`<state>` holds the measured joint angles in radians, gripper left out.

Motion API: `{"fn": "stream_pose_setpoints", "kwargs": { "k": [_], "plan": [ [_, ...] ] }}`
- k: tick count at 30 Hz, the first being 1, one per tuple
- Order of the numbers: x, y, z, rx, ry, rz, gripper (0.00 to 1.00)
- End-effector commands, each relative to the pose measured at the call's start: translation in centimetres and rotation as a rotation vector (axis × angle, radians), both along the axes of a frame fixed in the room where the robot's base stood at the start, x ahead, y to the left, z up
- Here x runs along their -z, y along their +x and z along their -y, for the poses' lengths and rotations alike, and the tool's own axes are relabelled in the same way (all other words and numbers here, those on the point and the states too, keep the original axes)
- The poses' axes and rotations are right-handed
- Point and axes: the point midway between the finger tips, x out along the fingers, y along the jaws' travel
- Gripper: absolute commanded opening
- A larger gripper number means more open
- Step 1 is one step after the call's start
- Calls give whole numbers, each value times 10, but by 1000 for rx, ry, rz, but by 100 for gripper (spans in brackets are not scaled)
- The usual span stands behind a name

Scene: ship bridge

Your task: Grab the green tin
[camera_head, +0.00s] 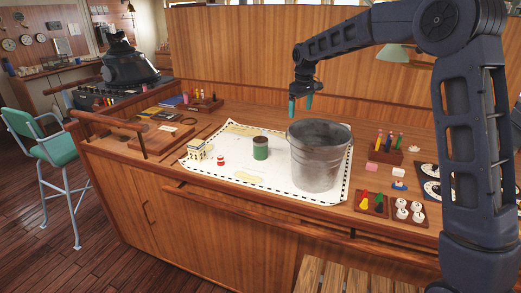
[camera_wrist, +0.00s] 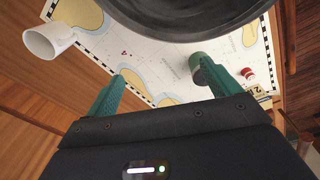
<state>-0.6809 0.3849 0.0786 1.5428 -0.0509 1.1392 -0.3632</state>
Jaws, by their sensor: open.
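The green tin (camera_head: 260,148) stands upright on the chart, just left of the grey metal bucket (camera_head: 318,158). It is green with a dark brown top. In the wrist view the tin (camera_wrist: 201,68) shows beyond the fingers, partly behind the right finger and close to the bucket (camera_wrist: 175,12). My gripper (camera_head: 301,104) hangs above and behind the bucket's left rim, higher than the tin and to its right. Its teal fingers are apart and empty, and they also show in the wrist view (camera_wrist: 175,88).
The chart (camera_head: 238,172) covers the middle of the desk. A small model building (camera_head: 196,149) and red-and-white pieces (camera_head: 220,160) lie left of the tin. A white mug (camera_wrist: 48,40) shows in the wrist view. Trays of pegs (camera_head: 385,152) stand right of the bucket.

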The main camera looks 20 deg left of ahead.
Motion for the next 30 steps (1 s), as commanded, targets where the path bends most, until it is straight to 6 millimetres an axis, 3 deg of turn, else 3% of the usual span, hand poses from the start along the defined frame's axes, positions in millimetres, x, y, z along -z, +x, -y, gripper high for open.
{"fn": "stream_pose_setpoints", "kwargs": {
  "k": [1, 6, 12, 18, 23, 30],
  "plan": [
    [14, -1, -23, -33, -8, -10, 89],
    [51, -9, -90, -138, -26, -33, 89],
    [87, -23, -145, -226, -43, -55, 89],
    [102, -29, -164, -259, -49, -62, 89],
    [114, -29, -165, -261, -50, -63, 89],
    [148, -29, -165, -260, -50, -63, 89]
  ]
}}
